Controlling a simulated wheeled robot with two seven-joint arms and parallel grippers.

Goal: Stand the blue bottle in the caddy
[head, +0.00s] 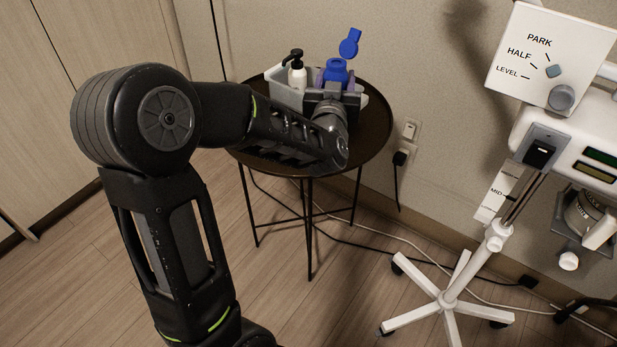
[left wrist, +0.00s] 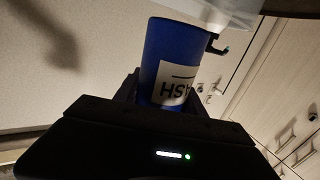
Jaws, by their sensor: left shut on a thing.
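The blue bottle (head: 337,70) has its blue flip lid raised and looks roughly upright at the round table. My left gripper (head: 331,94) is shut on it. In the left wrist view the blue bottle (left wrist: 172,55) sits between the fingers (left wrist: 165,98), its white label upside down. The pale caddy (head: 284,92) stands on the table just left of and behind the gripper and holds a white pump bottle (head: 297,74) with a black top. My gripper hides the lower bottle and part of the caddy, so I cannot tell whether the bottle is inside. My right gripper is out of view.
The round dark table (head: 377,128) has bare surface at its right and front. A wall stands close behind it, with a socket and plug (head: 403,150). A white wheeled stand (head: 455,290) with a control panel is at the right. Cables lie on the floor.

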